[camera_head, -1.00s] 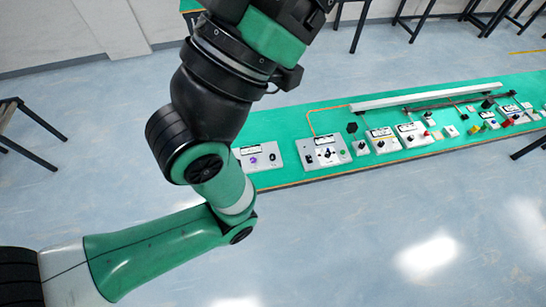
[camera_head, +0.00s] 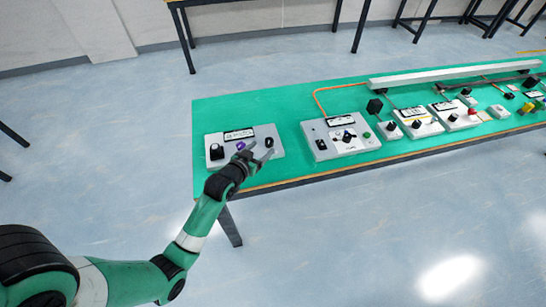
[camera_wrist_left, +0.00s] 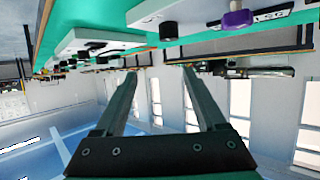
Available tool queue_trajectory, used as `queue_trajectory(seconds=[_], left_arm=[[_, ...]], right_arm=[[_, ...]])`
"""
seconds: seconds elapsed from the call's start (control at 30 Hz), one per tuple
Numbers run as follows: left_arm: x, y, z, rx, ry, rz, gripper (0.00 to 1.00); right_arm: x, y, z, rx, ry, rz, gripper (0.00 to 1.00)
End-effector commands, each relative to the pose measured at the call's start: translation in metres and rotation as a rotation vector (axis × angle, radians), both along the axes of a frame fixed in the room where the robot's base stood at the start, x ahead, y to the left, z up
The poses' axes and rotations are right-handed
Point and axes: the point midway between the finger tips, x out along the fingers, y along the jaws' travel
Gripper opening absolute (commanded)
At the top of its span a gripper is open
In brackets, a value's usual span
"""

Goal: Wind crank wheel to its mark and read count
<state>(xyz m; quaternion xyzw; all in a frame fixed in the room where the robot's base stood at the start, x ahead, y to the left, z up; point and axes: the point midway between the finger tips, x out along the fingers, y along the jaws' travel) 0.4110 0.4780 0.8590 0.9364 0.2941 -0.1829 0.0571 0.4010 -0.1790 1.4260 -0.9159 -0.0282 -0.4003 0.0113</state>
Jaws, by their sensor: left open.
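A light grey panel (camera_head: 214,160) at the left end of the green bench carries a black knob (camera_head: 216,152), a purple knob (camera_head: 240,146), a small black part (camera_head: 269,142) and a label plate (camera_head: 239,134). I cannot tell which part is the crank wheel, and no mark or count is legible. My left gripper (camera_head: 262,153) is open and empty at this panel's front right, apart from the knobs as far as I can tell. In the left wrist view, the purple knob (camera_wrist_left: 236,19) and a black knob (camera_wrist_left: 169,31) show beyond the open fingers. My right gripper is out of view.
Further right are several small control boxes, a long white rail (camera_head: 440,75) and an orange cable (camera_head: 318,100). The green bench top (camera_head: 225,108) behind the left panel is clear.

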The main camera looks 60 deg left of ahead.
Motion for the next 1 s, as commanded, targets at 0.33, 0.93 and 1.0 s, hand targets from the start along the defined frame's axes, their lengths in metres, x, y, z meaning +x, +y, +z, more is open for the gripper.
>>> queue_trajectory(seconds=[0.33,0.93,1.0], left_arm=[[-0.010,0.014,-0.026,-0.004,0.007,0.035,0.73],[0.069,0.073,-0.069,-0.003,0.006,0.034,0.73],[0.072,0.076,-0.069,-0.003,0.006,0.034,0.73]], right_arm=[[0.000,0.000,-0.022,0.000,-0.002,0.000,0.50],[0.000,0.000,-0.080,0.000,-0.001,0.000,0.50],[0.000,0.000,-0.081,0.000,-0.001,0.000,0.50]])
